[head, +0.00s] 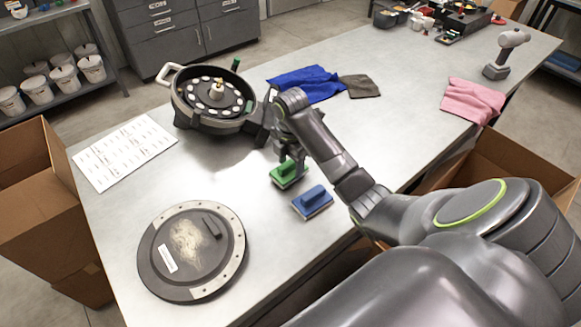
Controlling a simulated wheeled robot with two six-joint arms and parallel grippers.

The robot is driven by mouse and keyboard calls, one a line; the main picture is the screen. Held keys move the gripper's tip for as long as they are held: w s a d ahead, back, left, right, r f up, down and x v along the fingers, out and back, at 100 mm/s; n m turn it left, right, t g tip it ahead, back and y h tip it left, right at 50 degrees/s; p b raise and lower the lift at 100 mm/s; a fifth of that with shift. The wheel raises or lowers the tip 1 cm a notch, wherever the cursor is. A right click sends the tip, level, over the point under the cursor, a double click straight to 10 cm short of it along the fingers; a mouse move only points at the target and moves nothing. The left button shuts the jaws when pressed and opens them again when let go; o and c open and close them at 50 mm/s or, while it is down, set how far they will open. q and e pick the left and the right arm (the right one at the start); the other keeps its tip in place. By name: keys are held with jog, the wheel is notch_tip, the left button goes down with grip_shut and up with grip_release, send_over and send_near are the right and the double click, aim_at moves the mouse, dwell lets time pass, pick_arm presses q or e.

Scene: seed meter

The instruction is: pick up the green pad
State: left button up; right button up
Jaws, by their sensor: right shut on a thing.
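The green pad (287,174) is a small block with a raised green grip and a paler underside, near the middle of the metal table. My right arm reaches in from the right, and my right gripper (290,160) is shut on the green pad's grip from above. I cannot tell whether the pad is touching the table or just above it. A blue pad (312,201) of like shape lies beside it, to the lower right. My left gripper is not in view.
The open seed meter (213,96) stands behind, left of my right arm. Its round cover (191,275) lies at the front left, and a printed sheet (125,152) at the left. Blue (305,84) and pink (471,101) cloths lie farther back. Cardboard boxes (42,215) flank the table (400,82).

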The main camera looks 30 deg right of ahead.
aim_at(290, 162)
notch_tip(290, 162, up, 8)
jog(key=p, duration=0.7)
jog(key=shift+r, duration=0.25)
jog(key=o, duration=0.5)
jog(key=c, duration=0.3)
jog(key=shift+a, duration=0.1)
jog(key=shift+c, duration=0.2)
